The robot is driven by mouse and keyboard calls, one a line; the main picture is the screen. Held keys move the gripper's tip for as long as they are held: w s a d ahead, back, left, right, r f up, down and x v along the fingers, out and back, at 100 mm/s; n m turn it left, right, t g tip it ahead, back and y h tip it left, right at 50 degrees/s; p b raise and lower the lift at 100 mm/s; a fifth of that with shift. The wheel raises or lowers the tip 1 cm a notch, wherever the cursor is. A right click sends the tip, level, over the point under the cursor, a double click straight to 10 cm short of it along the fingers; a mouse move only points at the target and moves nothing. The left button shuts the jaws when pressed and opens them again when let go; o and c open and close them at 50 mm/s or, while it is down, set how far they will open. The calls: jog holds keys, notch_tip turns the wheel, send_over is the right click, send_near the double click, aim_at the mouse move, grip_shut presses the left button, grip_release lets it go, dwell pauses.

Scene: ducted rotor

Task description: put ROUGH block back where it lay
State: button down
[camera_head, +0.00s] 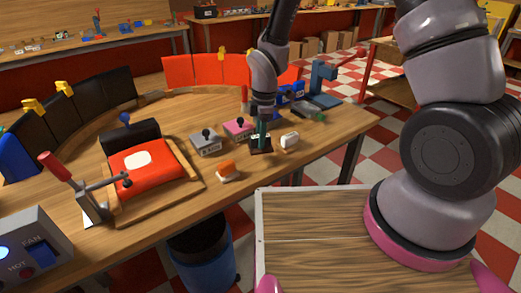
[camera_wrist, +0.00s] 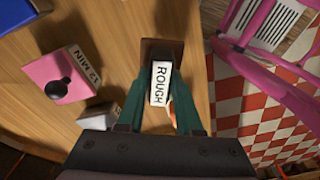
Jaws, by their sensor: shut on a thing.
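The ROUGH block (camera_wrist: 159,84) shows in the wrist view as a white-faced block with black lettering. It sits between the two green fingers of my gripper (camera_wrist: 159,98), which is shut on it. A dark brown pad (camera_wrist: 161,48) lies on the table just beyond and partly under the block; I cannot tell if they touch. In the head view my gripper (camera_head: 262,136) points down at the table, close over the dark pad (camera_head: 261,151). The block itself cannot be made out there.
A white block (camera_head: 290,139) stands just right of my gripper, and an orange-and-white block (camera_head: 228,172) lies at the near edge. Grey (camera_head: 205,141) and pink (camera_head: 238,127) knobbed boxes stand to the left. A red press-like pad (camera_head: 147,170) is farther left.

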jog(key=shift+f, duration=2.15)
jog(key=c, duration=0.6)
grip_release()
jog(key=shift+f, duration=0.15)
